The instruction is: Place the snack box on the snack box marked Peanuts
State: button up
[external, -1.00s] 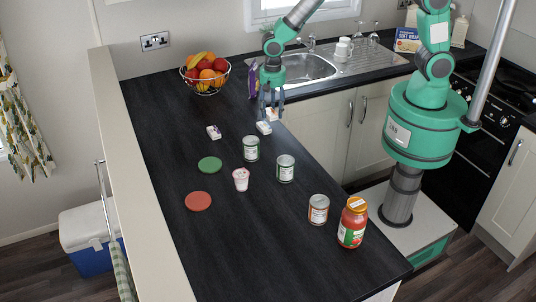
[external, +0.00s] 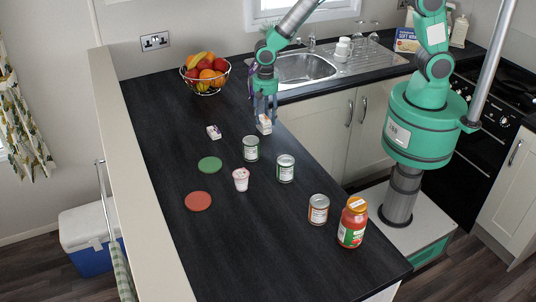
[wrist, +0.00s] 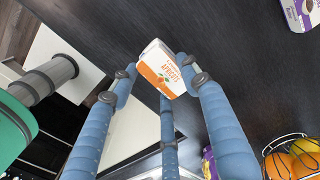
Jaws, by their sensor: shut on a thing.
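My gripper (external: 264,108) is shut on a small white snack box (wrist: 162,72), which has an orange picture and lettering too small to read surely. In the external view, the held box (external: 264,119) is over the spot of another white snack box (external: 264,130) near the counter's right edge. The two look stacked or nearly so; I cannot tell whether they touch. The lower box is mostly hidden in the wrist view. A third snack box (external: 213,132) with a dark purple label lies to the left, and it shows in the wrist view (wrist: 303,15). I cannot read the word Peanuts on any box.
A green can (external: 250,149), another can (external: 285,168) and a pink-white cup (external: 241,179) stand nearer the front. A fruit basket (external: 205,78) is behind to the left, the sink (external: 306,67) behind to the right.

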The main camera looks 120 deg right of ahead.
aim_at(266, 118)
jog(key=shift+f, duration=0.3)
jog(key=shift+f, duration=0.15)
jog(key=o, duration=1.1)
notch_tip(266, 118, up, 12)
jog(key=shift+r+p, duration=0.15)
jog(key=shift+p, duration=0.2)
dwell(0.3)
